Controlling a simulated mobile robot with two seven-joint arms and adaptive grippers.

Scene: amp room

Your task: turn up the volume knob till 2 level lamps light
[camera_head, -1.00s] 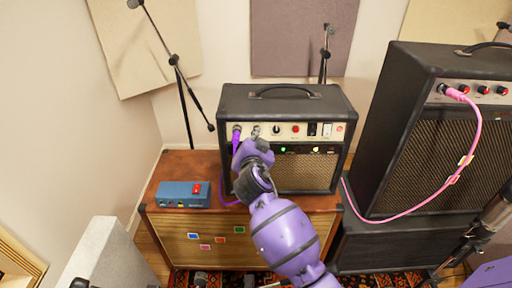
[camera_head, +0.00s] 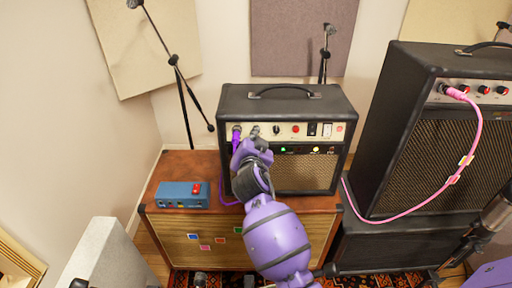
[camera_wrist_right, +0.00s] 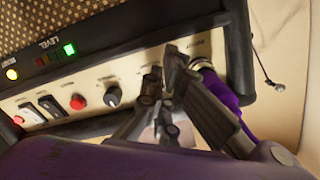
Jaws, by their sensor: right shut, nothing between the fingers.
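The small black amplifier (camera_head: 230,100) stands on a wooden cabinet, its control panel facing me. My right gripper (camera_head: 255,132) is shut and empty at the left part of the panel, beside the purple plug (camera_head: 237,134). In the right wrist view its fingertips (camera_wrist_right: 163,72) are close to the panel. A dark knob with a white pointer (camera_wrist_right: 112,97) stands clear of the fingers; it also shows in the head view (camera_head: 276,129). I cannot read which knob is volume. In the level row, one green lamp (camera_wrist_right: 70,49) is lit; the others look dark. My left gripper is out of view.
A red control (camera_wrist_right: 80,102) and rocker switches (camera_wrist_right: 50,106) sit farther along the panel. A blue box with a red switch (camera_head: 182,195) lies on the cabinet (camera_head: 160,170). A larger amplifier (camera_head: 400,130) with a pink cable (camera_head: 420,205) stands at right.

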